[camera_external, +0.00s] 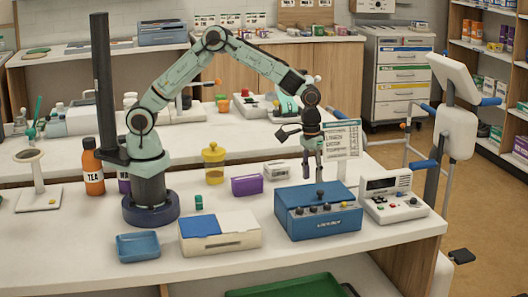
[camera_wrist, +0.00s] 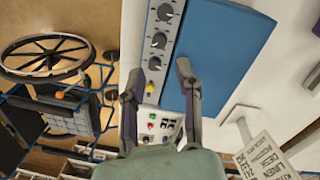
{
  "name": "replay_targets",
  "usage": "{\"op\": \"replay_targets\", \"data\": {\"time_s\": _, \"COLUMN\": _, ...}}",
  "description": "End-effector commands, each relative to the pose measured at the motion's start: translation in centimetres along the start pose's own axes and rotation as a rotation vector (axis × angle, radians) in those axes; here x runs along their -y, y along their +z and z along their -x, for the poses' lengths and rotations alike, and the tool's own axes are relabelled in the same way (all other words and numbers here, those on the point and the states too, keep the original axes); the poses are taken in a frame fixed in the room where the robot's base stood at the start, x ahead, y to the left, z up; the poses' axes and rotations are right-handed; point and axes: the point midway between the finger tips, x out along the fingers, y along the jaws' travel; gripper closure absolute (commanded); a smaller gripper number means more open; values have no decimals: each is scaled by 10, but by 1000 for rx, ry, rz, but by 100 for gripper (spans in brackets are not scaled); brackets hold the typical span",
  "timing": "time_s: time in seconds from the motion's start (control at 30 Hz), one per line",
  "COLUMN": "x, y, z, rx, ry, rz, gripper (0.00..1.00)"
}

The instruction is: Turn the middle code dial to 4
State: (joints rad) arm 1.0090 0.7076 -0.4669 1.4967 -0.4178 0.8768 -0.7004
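In the wrist view the case (camera_wrist: 225,50) carries three dark round dials on a grey strip. The middle dial (camera_wrist: 158,40) lies between the other two; its numbers are too small to read. My gripper (camera_external: 312,180) points down above the back of the case. In the wrist view my gripper (camera_wrist: 159,68) has its two fingers spread apart with nothing between them, and the dial row lies ahead of the fingertips.
A white device (camera_external: 392,197) with buttons stands close to the right of the case. A printed card (camera_external: 342,138) stands behind it. A purple box (camera_external: 247,185), a yellow jar (camera_external: 213,163) and a blue-and-cream box (camera_external: 219,236) stand to the left.

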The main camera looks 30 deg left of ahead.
Motion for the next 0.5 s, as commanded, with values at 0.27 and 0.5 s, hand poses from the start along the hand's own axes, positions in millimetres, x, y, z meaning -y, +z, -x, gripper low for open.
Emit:
{"op": "replay_targets", "data": {"time_s": 0.27, "x": 4, "y": -7, "z": 3, "rx": 8, "ry": -25, "rz": -716, "gripper": 67}}
{"op": "replay_targets", "data": {"time_s": 0.5, "x": 0, "y": -10, "z": -2, "rx": 37, "ry": -50, "rz": -1263, "gripper": 67}}
